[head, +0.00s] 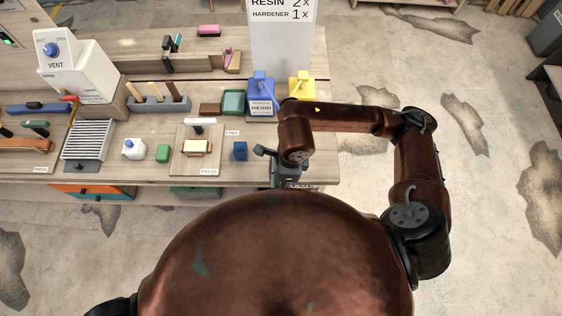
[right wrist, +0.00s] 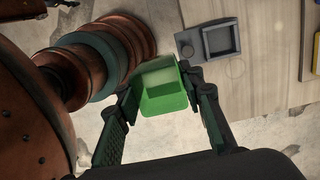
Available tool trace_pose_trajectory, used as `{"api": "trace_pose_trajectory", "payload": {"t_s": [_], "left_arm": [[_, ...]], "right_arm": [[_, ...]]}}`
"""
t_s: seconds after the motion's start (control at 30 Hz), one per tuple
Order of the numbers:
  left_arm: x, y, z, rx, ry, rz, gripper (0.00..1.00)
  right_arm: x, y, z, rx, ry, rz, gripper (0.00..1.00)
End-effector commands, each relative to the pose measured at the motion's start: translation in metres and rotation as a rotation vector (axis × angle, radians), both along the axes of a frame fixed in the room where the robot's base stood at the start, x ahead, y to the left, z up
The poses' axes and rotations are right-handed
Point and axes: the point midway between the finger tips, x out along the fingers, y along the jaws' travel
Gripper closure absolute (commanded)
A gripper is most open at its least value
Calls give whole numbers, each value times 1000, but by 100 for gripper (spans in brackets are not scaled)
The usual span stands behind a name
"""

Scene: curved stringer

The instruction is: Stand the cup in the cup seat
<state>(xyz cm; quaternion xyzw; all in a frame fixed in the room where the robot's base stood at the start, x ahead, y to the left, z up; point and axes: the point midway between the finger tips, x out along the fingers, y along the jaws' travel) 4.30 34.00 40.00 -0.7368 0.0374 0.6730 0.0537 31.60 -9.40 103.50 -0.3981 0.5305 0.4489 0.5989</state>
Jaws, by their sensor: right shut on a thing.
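The green cup (right wrist: 163,95) is between the two fingers of my right gripper (right wrist: 162,86) in the right wrist view. The gripper is shut on it. The cup's open top and paler inside face the camera. The cup seat, a grey block with a square recess (right wrist: 219,40), lies on the bench just beyond the cup, up and to the right. The recess looks empty, and the cup is apart from it. My left gripper is out of view.
A blue block (head: 240,151) stands on the bench left of my right gripper. A blue resin container (head: 261,95) and a yellow container (head: 301,86) stand behind. A wooden press board (head: 190,165) is further left. Bare wood surrounds the seat's right side.

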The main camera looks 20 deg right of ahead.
Motion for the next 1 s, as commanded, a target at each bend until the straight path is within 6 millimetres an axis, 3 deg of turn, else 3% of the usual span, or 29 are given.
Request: {"api": "trace_pose_trajectory", "payload": {"t_s": [0.3, 0.5, 0.7, 0.87, 1.0], "left_arm": [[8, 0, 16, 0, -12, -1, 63], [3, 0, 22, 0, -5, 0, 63], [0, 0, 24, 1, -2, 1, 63], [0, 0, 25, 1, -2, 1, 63], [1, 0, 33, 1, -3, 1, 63]], "right_arm": [[71, -19, -31, -2, 3, -8, 81], [101, -26, -67, -1, 5, -3, 81], [117, -30, -86, -1, 1, 0, 81], [123, -32, -94, 0, 2, -1, 81], [122, -32, -112, -1, 5, -2, 81]]}}
